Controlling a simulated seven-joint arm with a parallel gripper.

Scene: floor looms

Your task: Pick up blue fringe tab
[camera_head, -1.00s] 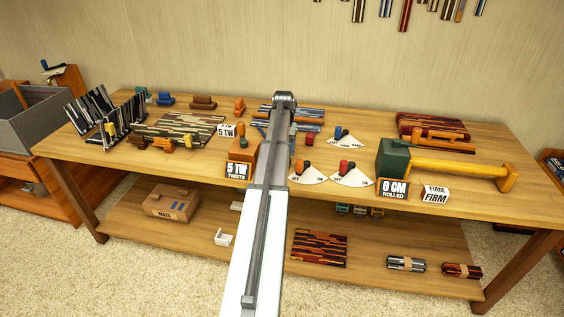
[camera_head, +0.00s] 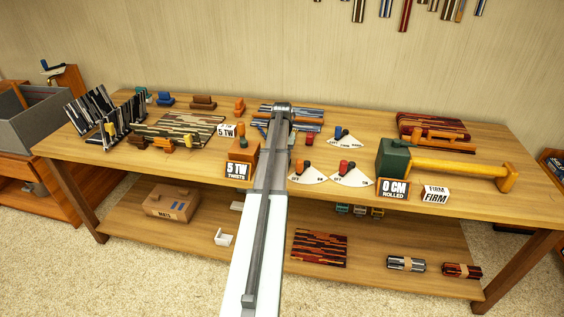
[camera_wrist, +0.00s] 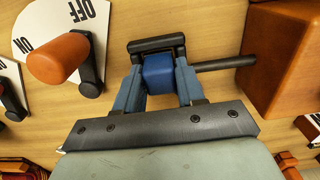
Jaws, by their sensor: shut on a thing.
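In the wrist view, the blue fringe tab (camera_wrist: 158,72) is a small blue block between the two blue-grey fingers of my gripper (camera_wrist: 157,82). The fingers are shut on its sides. A dark bar crosses just beyond the tab, and a dark rod (camera_wrist: 225,62) runs from beside it toward an orange-brown box (camera_wrist: 288,50). I cannot tell whether the tab is apart from the bar. In the head view, my arm hides the fingertips and the tab. The box (camera_head: 243,157) shows left of the arm there.
An orange-knobbed dial (camera_wrist: 60,58) marked OFF and ON is close on the left in the wrist view. In the head view, a green block with a yellow handle (camera_head: 455,167) lies right. A striped mat (camera_head: 178,128) and a rack (camera_head: 98,115) stand left.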

